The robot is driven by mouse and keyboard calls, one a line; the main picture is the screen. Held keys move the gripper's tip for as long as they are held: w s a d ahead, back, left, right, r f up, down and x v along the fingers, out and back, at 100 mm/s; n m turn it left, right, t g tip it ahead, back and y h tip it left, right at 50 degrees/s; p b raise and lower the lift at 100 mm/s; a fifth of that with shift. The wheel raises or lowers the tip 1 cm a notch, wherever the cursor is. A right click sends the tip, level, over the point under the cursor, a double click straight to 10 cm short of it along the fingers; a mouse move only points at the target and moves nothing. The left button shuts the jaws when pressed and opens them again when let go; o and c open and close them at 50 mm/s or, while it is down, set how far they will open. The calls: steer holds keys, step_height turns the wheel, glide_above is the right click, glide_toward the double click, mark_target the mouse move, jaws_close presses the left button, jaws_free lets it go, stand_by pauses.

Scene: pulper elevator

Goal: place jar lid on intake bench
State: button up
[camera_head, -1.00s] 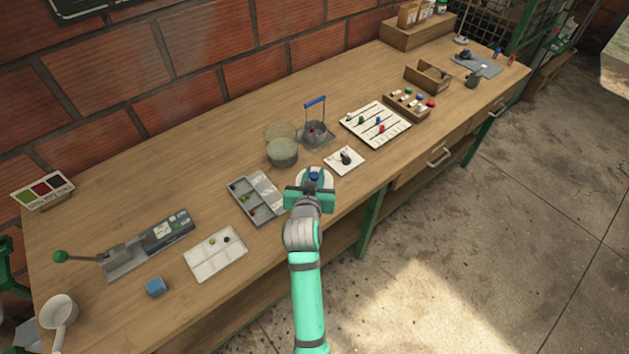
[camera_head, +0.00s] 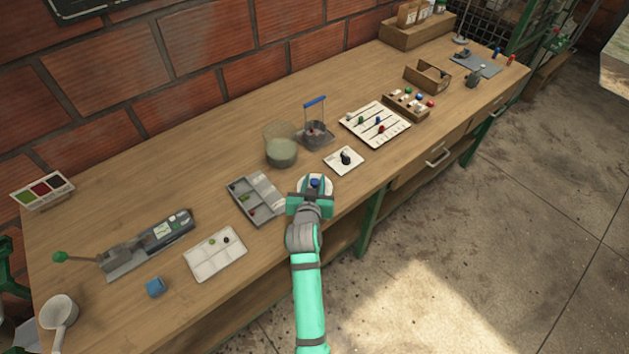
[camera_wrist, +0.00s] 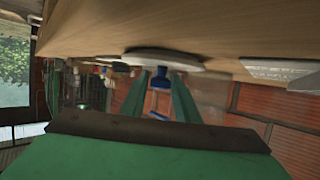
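The jar lid is a white disc with a blue knob (camera_head: 315,183), near the bench's front edge. In the wrist view the lid (camera_wrist: 163,57) appears close against the wooden surface, its blue knob between my fingertips. My gripper (camera_head: 311,193), with green fingers, is at the lid's front side; it also shows in the wrist view (camera_wrist: 160,77). It appears shut on the knob. I cannot tell whether the disc touches the wood. The intake bench (camera_head: 215,130) is the long wooden table along the brick wall. An open glass jar (camera_head: 281,148) stands behind the lid.
A grey compartment tray (camera_head: 240,207) lies left of the lid. A white tile with a dark item (camera_head: 334,167) lies to its right. A wire-handled holder (camera_head: 317,133) stands behind. A slotted white board (camera_head: 358,132) lies farther right.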

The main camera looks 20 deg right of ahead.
steer(key=shift+o, duration=0.8)
steer(key=shift+r, duration=0.1)
steer(key=shift+r, duration=0.15)
steer(key=v, duration=1.2)
